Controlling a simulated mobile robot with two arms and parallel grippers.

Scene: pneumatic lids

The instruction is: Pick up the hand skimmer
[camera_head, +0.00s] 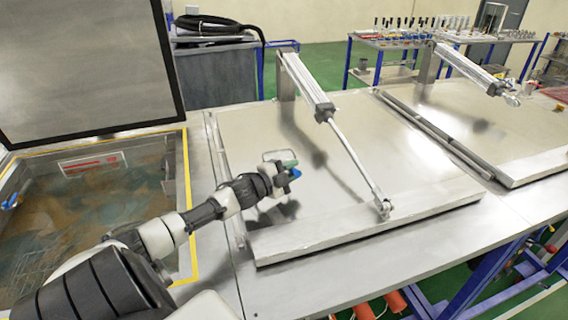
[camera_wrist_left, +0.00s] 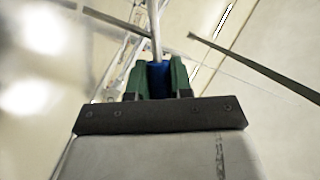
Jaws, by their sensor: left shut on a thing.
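My left gripper (camera_head: 287,171) is raised above the closed metal lid, left of its pneumatic cylinder. It is shut on the hand skimmer, whose blue handle (camera_wrist_left: 158,77) sits between the green fingers in the left wrist view. A pale shaft runs up from the handle in that view. In the head view a thin wire frame of the skimmer (camera_head: 273,152) shows just behind the fingers. The rest of the skimmer is hard to make out. My right gripper is not in view.
The closed lid (camera_head: 400,165) carries a cylinder (camera_head: 307,85) and rod. A tool table (camera_head: 420,42) stands behind.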

